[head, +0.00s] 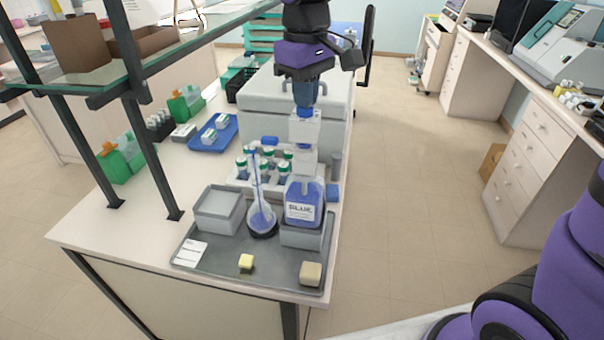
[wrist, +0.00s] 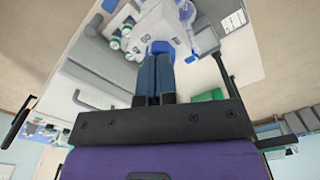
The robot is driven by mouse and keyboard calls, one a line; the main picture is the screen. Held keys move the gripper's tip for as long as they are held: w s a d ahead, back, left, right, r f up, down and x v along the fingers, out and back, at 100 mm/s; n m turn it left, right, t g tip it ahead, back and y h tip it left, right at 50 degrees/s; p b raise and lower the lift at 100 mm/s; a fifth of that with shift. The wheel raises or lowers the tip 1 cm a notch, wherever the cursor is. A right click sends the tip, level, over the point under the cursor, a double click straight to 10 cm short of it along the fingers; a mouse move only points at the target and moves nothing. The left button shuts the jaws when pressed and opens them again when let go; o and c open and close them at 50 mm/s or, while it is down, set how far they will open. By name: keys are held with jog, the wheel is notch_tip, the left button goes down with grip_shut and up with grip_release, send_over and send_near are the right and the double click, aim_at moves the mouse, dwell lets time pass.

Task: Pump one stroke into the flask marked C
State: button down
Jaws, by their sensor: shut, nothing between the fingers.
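A bottle labelled BLUE (head: 303,205) with blue liquid stands on a grey block at the tray's right side. Its white pump head (head: 305,128) rises above it and also shows in the wrist view (wrist: 158,25). A long-necked flask (head: 262,218) with blue liquid stands just left of the bottle, upright in a dark ring. I cannot read a C on it. My gripper (head: 306,108) points down with its fingers shut and empty, directly over the pump head. In the wrist view its fingertips (wrist: 159,56) meet the head's edge; I cannot tell whether they touch.
The grey tray (head: 215,262) also holds an open grey box (head: 218,210), a white card (head: 190,252), a yellow cube (head: 246,261) and a beige cube (head: 311,272). Several green-capped vials (head: 242,168) stand behind. A glass shelf (head: 150,60) overhangs the left.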

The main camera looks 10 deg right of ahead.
jog(key=shift+f, duration=0.55)
dwell(0.6)
jog(key=shift+r, duration=3.25)
jog(key=shift+r, duration=0.1)
jog(key=shift+r, duration=2.4)
jog(key=s+d+f+m+t, duration=0.2)
jog(key=s+d+m, duration=0.1)
jog(key=s+d, duration=0.6)
jog(key=s+d+f+m+t, duration=0.3)
jog(key=s+d+m, duration=0.1)
jog(key=s+d, duration=0.6)
jog(key=shift+s+d+f+m, duration=0.15)
jog(key=shift+s+d+m, duration=0.15)
jog(key=shift+s, duration=0.05)
